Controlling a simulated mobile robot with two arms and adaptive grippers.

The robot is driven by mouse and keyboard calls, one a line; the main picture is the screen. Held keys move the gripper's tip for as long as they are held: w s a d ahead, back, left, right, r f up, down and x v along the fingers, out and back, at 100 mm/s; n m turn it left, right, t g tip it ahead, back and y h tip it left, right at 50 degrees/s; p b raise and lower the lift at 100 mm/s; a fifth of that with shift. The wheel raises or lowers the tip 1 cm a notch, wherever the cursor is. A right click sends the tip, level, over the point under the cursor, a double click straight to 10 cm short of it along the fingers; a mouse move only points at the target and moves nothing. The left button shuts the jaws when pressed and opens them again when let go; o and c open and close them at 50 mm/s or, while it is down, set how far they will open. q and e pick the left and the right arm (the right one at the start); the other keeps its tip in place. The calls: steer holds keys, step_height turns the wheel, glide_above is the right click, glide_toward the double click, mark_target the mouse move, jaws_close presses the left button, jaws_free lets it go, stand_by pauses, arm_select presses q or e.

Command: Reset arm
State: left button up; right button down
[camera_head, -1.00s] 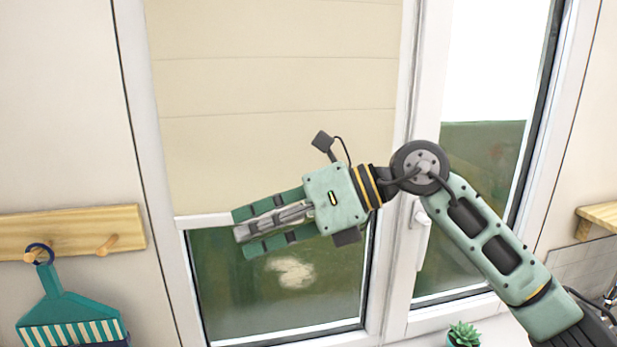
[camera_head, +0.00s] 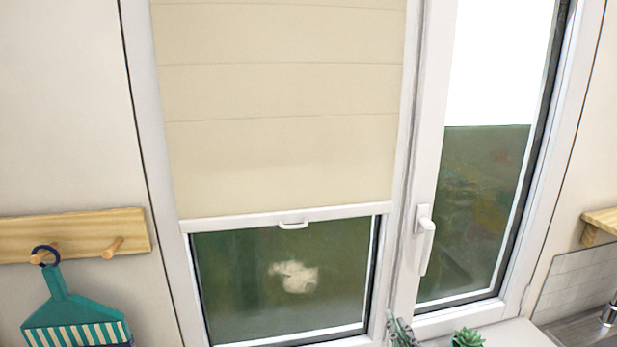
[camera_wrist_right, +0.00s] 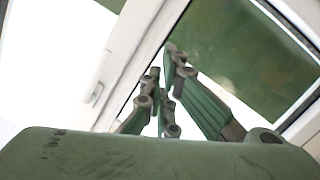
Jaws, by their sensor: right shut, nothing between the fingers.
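My right gripper (camera_wrist_right: 170,75) shows in the right wrist view, with its green and grey fingers pointing up the picture. It is shut and empty, apart from the window behind it. In the head view only a small part of my right gripper (camera_head: 401,331) shows at the bottom edge, in front of the window frame. The rest of the right arm is out of the head view. My left gripper is in neither view.
A window with a beige blind (camera_head: 285,120) fills the middle. A white handle (camera_head: 425,240) sits on its frame. A small plant (camera_head: 467,338) stands at bottom right, near a sink tap (camera_head: 609,312).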

steer(key=s+d+f+m+g, duration=0.25)
steer(key=s+f+g, duration=0.45)
steer(key=s+f, duration=0.65)
steer(key=s+f+g, duration=0.3)
steer(key=s+f, duration=0.2)
steer(key=s, duration=0.3)
steer(key=s+f+g, duration=0.3)
steer(key=s+f, duration=0.1)
steer(key=s, duration=0.3)
step_height(320, 180, down, 31)
steer(key=b, duration=0.7)
steer(key=s+d+f+g+b, duration=0.1)
steer(key=s+f+b, duration=0.2)
steer(key=s+f, duration=0.6)
steer(key=s+d+f+g+b, duration=0.1)
steer(key=s+d+f+b, duration=0.1)
steer(key=s+f, duration=0.7)
step_height(320, 180, down, 6)
steer(key=shift+s+d+f+b, duration=0.15)
steer(key=shift+d+b, duration=0.1)
steer(key=shift+b, duration=0.4)
